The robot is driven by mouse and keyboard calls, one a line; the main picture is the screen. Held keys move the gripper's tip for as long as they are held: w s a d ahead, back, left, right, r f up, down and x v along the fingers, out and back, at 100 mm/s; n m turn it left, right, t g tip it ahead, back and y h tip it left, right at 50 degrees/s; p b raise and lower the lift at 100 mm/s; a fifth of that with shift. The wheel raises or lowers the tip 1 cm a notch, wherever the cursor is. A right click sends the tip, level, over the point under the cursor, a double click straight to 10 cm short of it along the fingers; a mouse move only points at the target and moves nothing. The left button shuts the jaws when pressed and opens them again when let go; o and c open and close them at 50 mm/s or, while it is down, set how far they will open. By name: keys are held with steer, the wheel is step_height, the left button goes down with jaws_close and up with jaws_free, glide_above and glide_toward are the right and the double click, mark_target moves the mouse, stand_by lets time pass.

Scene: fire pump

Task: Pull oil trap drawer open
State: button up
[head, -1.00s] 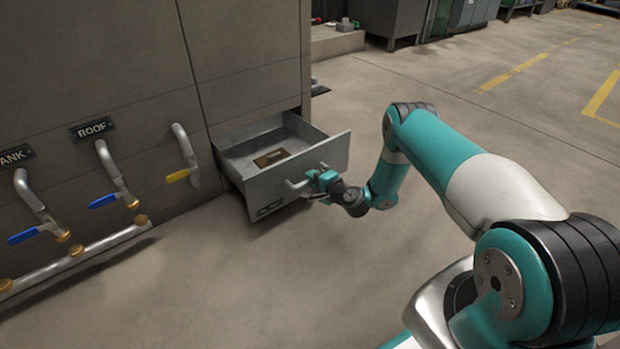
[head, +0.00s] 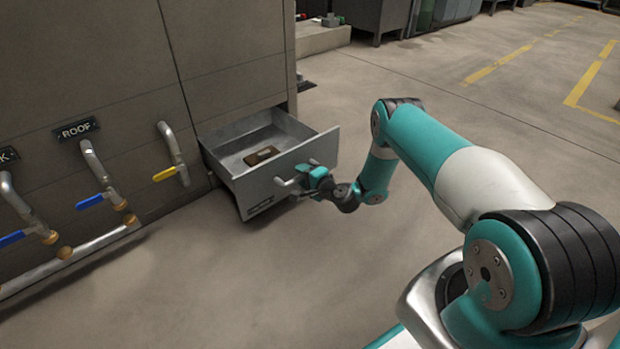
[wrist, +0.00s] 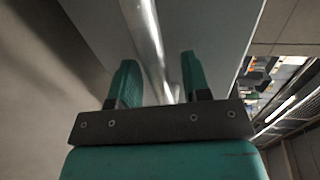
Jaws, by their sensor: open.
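The oil trap drawer (head: 262,192) is a grey metal drawer at the bottom of the cabinet. It stands well out of its opening, with its inside in view. A small brown object (head: 262,155) lies on its floor. The drawer's bar handle (head: 288,182) is on its front; the handle bar also shows in the wrist view (wrist: 150,45). My gripper (head: 310,177) is at the handle. In the wrist view my gripper (wrist: 160,82) has its two teal fingers apart, with the handle bar running between them. Whether either finger touches the bar is hard to tell.
The cabinet (head: 85,60) carries pipes with blue levers (head: 90,201) and a yellow lever (head: 164,174), left of the drawer. A low concrete plinth (head: 322,38) is behind. The floor in front of the drawer and to the right is clear.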

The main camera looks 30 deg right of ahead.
steer(key=p+v, duration=1.7)
steer(key=p, duration=0.1)
steer(key=shift+s+p, duration=0.2)
steer(key=shift+p, duration=0.2)
